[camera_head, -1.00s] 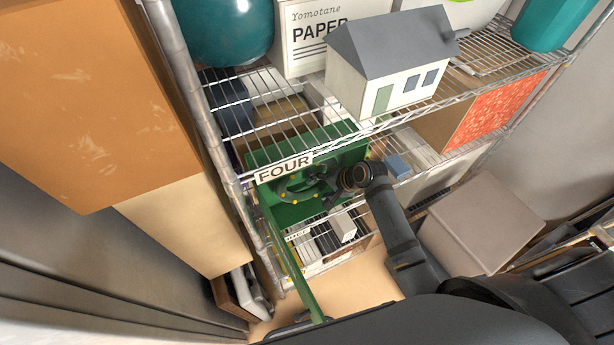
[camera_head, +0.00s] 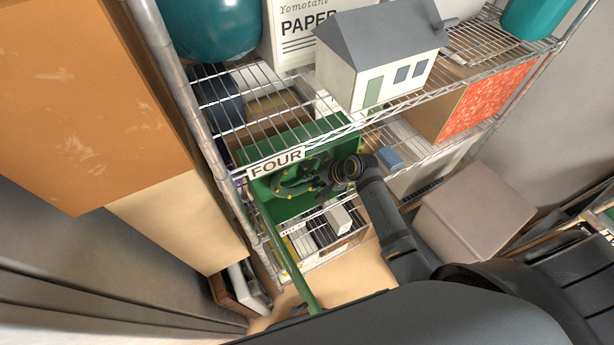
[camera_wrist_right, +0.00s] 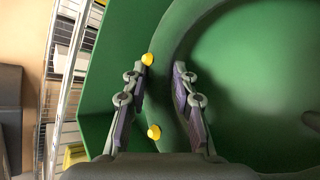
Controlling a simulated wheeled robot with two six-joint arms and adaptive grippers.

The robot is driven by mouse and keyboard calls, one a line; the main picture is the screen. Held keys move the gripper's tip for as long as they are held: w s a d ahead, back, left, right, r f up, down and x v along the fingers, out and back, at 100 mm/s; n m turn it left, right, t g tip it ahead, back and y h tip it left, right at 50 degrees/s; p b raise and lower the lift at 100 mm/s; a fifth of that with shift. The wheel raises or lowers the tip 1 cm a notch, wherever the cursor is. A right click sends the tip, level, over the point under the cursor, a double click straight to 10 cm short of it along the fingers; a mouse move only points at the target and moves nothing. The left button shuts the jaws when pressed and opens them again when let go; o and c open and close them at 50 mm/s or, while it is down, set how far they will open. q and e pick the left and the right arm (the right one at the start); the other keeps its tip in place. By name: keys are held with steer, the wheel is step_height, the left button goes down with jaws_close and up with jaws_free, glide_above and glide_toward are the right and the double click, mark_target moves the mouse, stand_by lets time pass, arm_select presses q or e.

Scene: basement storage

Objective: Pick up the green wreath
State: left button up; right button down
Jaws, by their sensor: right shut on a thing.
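The green wreath (camera_head: 285,187) is a dark green ring with yellow dots. It lies in an open green box (camera_head: 318,132) on the middle shelf, under the label FOUR. My right gripper (camera_head: 318,187) reaches in from the right and is shut on the wreath's right side. In the right wrist view, the wreath's curved band (camera_wrist_right: 166,100) passes between the two fingers of the gripper (camera_wrist_right: 160,80), with yellow dots beside the left finger. The far part of the ring is partly hidden by the gripper. My left gripper is not in view.
The wire shelf above holds a model house (camera_head: 382,58), a teal pot (camera_head: 208,25) and a paper box (camera_head: 290,30). A metal post (camera_head: 185,100) stands left of the green box. Cardboard boxes (camera_head: 90,100) stand at the left, and a grey-brown box (camera_head: 475,213) at the right.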

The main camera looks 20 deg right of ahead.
steer(key=shift+r+b, duration=0.45)
steer(key=s+d, duration=1.1)
steer(key=s, duration=0.2)
steer(key=shift+s+d+r, duration=0.3)
steer(key=shift+s+d, duration=0.05)
